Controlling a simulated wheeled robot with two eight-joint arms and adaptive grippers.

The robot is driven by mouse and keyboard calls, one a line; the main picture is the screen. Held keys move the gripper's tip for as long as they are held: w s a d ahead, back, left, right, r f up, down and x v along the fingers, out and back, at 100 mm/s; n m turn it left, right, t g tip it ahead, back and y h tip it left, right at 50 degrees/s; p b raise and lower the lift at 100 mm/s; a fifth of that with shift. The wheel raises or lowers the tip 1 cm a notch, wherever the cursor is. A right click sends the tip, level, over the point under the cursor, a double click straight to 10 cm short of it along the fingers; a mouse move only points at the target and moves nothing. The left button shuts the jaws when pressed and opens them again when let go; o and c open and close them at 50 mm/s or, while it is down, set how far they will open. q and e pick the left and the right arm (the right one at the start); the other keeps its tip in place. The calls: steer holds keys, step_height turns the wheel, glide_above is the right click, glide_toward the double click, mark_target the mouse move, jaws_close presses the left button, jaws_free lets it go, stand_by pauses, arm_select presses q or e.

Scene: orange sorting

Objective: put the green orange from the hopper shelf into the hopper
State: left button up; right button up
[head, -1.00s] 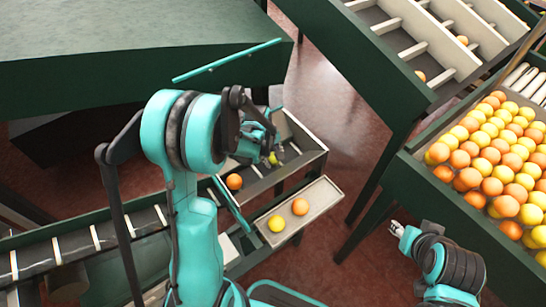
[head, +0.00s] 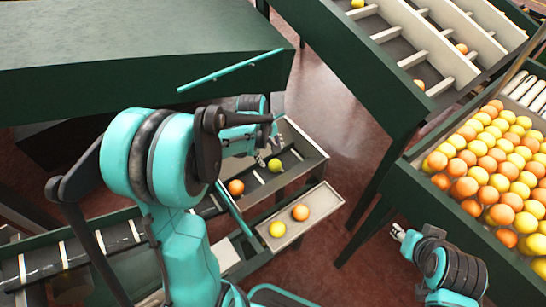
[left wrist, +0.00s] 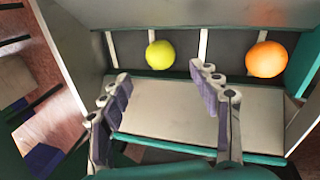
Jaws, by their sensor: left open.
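The green orange (head: 275,165) rests on the slatted belt in the hopper (head: 311,158). It also shows in the left wrist view (left wrist: 160,54), in a slot between two pale slats. My left gripper (head: 267,152) is open and empty, just above and beside the green orange and apart from it. In the left wrist view its spread fingers (left wrist: 163,84) are over the hopper's pale inner panel. The pale hopper shelf (head: 318,220) holds a yellow fruit (head: 277,229) and an orange one (head: 301,212). My right gripper (head: 398,232) is far to the right, too small to judge.
Another orange fruit (head: 236,187) lies on the belt left of the green one; it also shows in the wrist view (left wrist: 266,59). A large crate (head: 424,198) of orange and yellow fruit stands right. A slatted sorting rack (head: 400,32) is upper right, a dark green table (head: 120,40) upper left.

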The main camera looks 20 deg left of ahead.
arm_select(q)
steer(key=s+d+r+m+t, duration=0.2)
steer(key=s+d+r+m, duration=0.2)
steer(key=s+m, duration=0.3)
steer(key=s+d+r+m+t+y, duration=0.1)
steer(key=s+d+r+m, duration=0.3)
steer(key=s, duration=0.5)
steer(key=shift+s+r+m+t, duration=0.35)
steer(key=shift+r+m+t, duration=0.45)
steer(key=shift+r+m, duration=0.8)
steer(key=shift+r, duration=0.2)
